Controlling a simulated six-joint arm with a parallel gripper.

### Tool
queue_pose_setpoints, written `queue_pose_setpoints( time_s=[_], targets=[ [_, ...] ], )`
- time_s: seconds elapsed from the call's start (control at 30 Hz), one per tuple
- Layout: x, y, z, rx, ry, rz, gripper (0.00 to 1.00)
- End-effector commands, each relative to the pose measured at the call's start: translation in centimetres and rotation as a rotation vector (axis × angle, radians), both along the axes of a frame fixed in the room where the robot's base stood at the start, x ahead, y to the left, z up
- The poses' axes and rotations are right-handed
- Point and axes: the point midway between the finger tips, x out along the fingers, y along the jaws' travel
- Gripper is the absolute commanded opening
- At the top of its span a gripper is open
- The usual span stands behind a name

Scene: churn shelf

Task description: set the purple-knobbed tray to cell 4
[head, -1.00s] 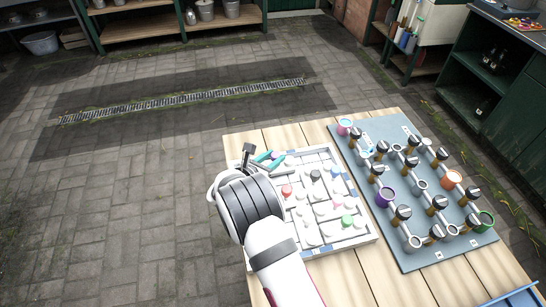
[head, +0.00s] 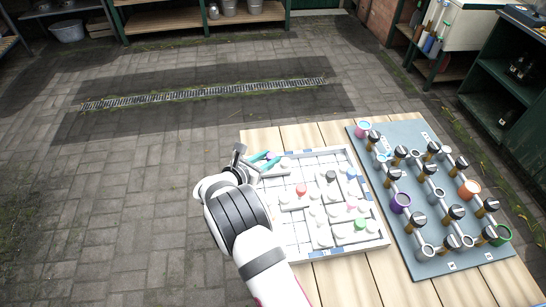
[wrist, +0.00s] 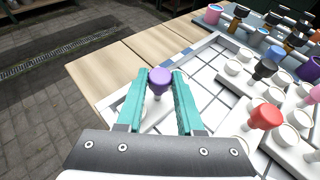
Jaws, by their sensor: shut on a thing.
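The purple knob (wrist: 160,78) is between the teal fingertips of my gripper (wrist: 158,88) in the wrist view. My gripper is shut on it. In the head view my gripper (head: 265,161) is at the far left corner of the white framed board (head: 384,238). The tray under the purple knob is mostly hidden by my fingers and hand. I cannot read any cell numbers.
Other trays on the board carry a red knob (head: 301,189), a black knob (head: 331,175), a pink knob and a green knob (head: 360,223). A grey-blue panel (head: 436,266) with several upright black-capped handles and coloured cups stands to the right. Bare wooden table lies beyond the board.

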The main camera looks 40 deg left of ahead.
Motion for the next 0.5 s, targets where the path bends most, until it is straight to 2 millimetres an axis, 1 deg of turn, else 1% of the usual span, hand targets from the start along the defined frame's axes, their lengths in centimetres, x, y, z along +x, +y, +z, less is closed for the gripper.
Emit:
queue_pose_setpoints(
  time_s=[0.07, 0.1, 0.27, 0.5],
  targets=[
    [-0.35, 0.36, -0.02, 0.000, 0.002, 0.011, 0.00],
    [-0.37, 0.38, -0.01, 0.001, 0.002, 0.012, 0.38],
    [-0.33, 0.36, 0.00, 0.000, 0.002, 0.011, 0.67],
    [-0.23, 0.27, 0.01, 0.000, 0.001, 0.009, 0.67]
  ],
)
